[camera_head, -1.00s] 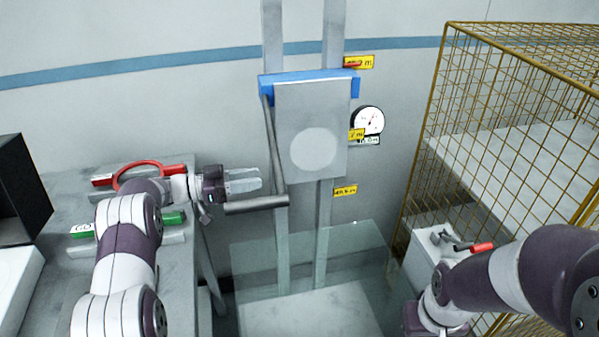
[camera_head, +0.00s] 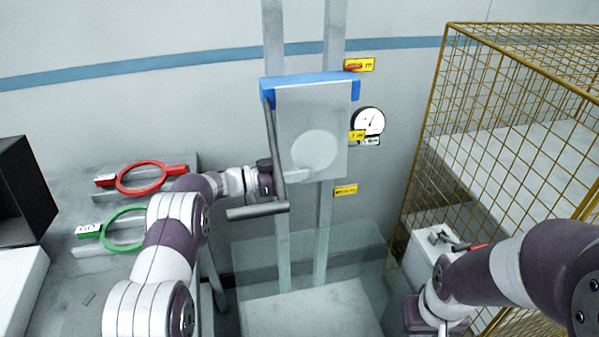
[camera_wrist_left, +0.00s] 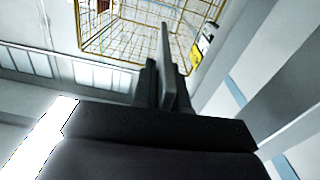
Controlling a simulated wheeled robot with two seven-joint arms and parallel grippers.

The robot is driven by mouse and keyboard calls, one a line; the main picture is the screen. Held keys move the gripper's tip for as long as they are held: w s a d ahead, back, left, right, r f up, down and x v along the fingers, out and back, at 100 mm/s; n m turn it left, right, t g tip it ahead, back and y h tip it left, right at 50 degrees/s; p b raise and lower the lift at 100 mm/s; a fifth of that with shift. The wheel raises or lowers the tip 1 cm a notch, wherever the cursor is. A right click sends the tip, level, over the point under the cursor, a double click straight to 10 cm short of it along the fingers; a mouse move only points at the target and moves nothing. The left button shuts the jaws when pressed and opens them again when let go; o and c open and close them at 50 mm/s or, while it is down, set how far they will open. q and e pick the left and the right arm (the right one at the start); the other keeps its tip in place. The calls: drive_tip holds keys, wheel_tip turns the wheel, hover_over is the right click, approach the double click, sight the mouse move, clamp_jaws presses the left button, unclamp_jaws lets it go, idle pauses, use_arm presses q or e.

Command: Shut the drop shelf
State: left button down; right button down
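The drop shelf appears to be the grey panel (camera_head: 310,110) with a pale round disc, below a blue block (camera_head: 310,88) on two upright rails; its exact tilt is hard to judge. A grey lever bar (camera_head: 272,140) runs down its left side to a horizontal handle (camera_head: 257,210). My left gripper (camera_head: 300,174) is at the panel's lower left, behind or beside the bar, fingers pointing right; contact cannot be told. My right gripper (camera_head: 437,320) is at the bottom edge, fingers hidden.
A yellow wire cage (camera_head: 440,120) stands at the right. A dial gauge (camera_head: 368,121) and yellow labels (camera_head: 345,190) are beside the rails. A clear-walled box (camera_head: 350,255) is below. Red (camera_head: 143,177) and green (camera_head: 122,230) rings lie on the left table.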

use_arm(q)
drive_tip(key=s+d+r+n+p, duration=0.2)
drive_tip(key=s+n+p, duration=0.1)
drive_tip(key=s+p, duration=0.3)
drive_tip(key=s+d+r+n+p, duration=0.2)
drive_tip(key=s+r+n+p, duration=0.1)
drive_tip(key=s+p, duration=0.3)
drive_tip(key=shift+r+n+p, duration=0.15)
drive_tip(key=shift+n+p, duration=0.45)
drive_tip(key=shift+p, duration=0.15)
drive_tip(key=c, duration=1.2)
unclamp_jaws()
drive_tip(key=shift+a, duration=0.1)
drive_tip(key=shift+c, duration=0.2)
